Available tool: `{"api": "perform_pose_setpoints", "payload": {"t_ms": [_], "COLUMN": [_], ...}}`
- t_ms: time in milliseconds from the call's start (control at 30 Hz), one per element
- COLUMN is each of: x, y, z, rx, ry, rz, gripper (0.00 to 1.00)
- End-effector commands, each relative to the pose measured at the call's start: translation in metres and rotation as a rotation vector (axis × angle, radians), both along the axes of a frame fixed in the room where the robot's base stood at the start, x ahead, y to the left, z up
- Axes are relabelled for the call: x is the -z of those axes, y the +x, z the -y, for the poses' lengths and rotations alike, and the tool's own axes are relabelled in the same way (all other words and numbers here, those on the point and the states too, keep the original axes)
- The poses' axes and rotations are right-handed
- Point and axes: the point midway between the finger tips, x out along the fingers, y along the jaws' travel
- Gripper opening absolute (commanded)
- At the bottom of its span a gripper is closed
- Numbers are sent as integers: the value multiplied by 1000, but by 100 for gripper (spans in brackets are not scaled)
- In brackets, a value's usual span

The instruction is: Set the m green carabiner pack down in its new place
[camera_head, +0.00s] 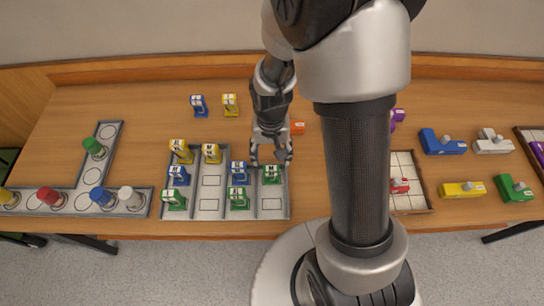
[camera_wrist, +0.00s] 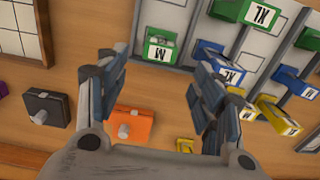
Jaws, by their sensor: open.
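The green carabiner pack labelled M (camera_wrist: 160,48) stands upright in the back slot of the rightmost column of the grey tray (camera_head: 211,209). It also shows in the head view (camera_head: 272,174), just below my gripper (camera_head: 271,157). In the wrist view my gripper (camera_wrist: 160,68) is open, with a finger to each side of the pack and a gap to both. The pack's lower part is hard to see there. The slot in front of it, in the same column, is empty.
Beside it in the tray stand a blue pack (camera_head: 239,171) and a green XL pack (camera_head: 238,198). Yellow packs (camera_head: 212,153) stand further left. An orange item (camera_wrist: 132,126) lies on the table behind. A tiled tray (camera_head: 410,207) is to the right.

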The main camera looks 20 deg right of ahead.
Motion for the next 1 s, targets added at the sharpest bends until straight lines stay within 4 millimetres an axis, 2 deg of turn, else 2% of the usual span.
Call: {"api": "perform_pose_setpoints", "payload": {"t_ms": [167, 267, 400, 600, 700, 800, 1000], "x": [-34, -75, -138, -207, -229, -243, -252], "y": [0, -5, -28, -77, -104, -126, -148], "z": [0, 0, 0, 1, 1, 1, 1], "rx": [-21, -55, -115, -202, -241, -272, -304], "ry": [-1, -2, -10, -29, -42, -52, -65], "rz": [39, 88, 167, 278, 327, 366, 402], "gripper": [61, 61, 61, 61, 61, 61, 61]}}
